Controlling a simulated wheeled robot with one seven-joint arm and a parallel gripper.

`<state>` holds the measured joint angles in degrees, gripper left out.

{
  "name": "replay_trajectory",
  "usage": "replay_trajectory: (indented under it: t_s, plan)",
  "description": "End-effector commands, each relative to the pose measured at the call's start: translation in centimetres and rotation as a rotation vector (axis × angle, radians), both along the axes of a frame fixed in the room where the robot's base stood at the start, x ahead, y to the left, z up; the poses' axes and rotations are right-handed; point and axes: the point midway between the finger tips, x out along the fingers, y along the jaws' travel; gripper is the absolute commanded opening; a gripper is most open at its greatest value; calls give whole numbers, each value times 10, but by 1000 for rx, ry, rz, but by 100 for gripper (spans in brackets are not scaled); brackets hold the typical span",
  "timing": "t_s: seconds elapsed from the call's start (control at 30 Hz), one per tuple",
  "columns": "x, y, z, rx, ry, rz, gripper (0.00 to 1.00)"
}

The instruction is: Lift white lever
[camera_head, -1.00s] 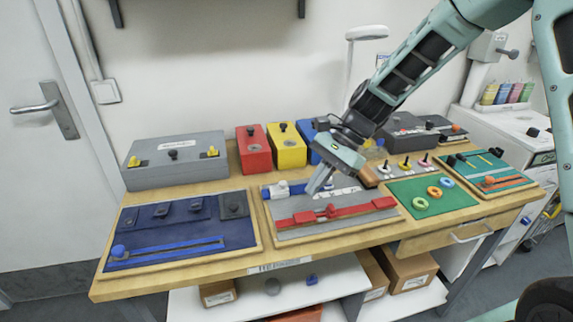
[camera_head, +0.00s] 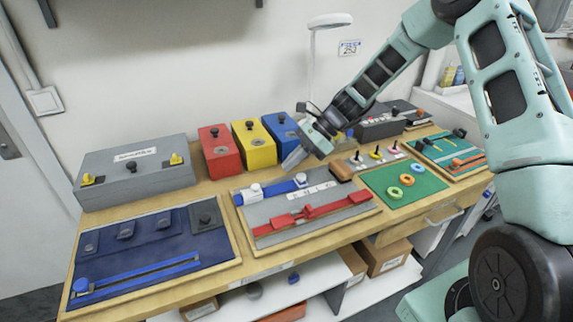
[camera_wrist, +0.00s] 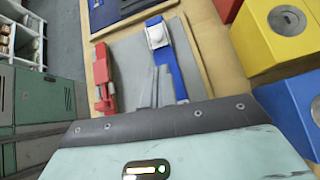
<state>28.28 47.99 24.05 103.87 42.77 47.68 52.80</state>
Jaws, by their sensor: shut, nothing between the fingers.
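The grey panel (camera_head: 275,215) carries a blue strap (camera_head: 275,188) along its back edge. A white block with a knob (camera_head: 251,193) sits at the strap's left end, and a second white knob (camera_head: 301,179) is further right. I cannot tell which white piece is the lever. My gripper (camera_head: 291,162) is shut and empty, above and behind the strap, near the blue box. In the wrist view, the shut fingers (camera_wrist: 156,82) point over the panel, beside the blue strap and a white block (camera_wrist: 157,36). No contact shows.
Red (camera_head: 221,152), yellow (camera_head: 255,145) and blue (camera_head: 284,131) boxes stand close behind the panel. A red strap (camera_head: 312,214) crosses its front. A navy panel (camera_head: 150,245) lies left, and a green board with rings (camera_head: 405,185) lies right.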

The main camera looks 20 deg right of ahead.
Motion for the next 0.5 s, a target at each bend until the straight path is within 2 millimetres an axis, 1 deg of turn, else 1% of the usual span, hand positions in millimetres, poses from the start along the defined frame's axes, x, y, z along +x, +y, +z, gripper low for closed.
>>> replay_trajectory:
  t_s: [0.03, 0.1, 0.3, 0.5]
  plan:
    - [-1, 8, -5, 3, 4, 4, 0]
    - [-1, 18, -14, 4, 4, 4, 0]
    - [0, 43, -36, 2, 3, 2, 0]
    - [2, 58, -49, 1, 0, 1, 0]
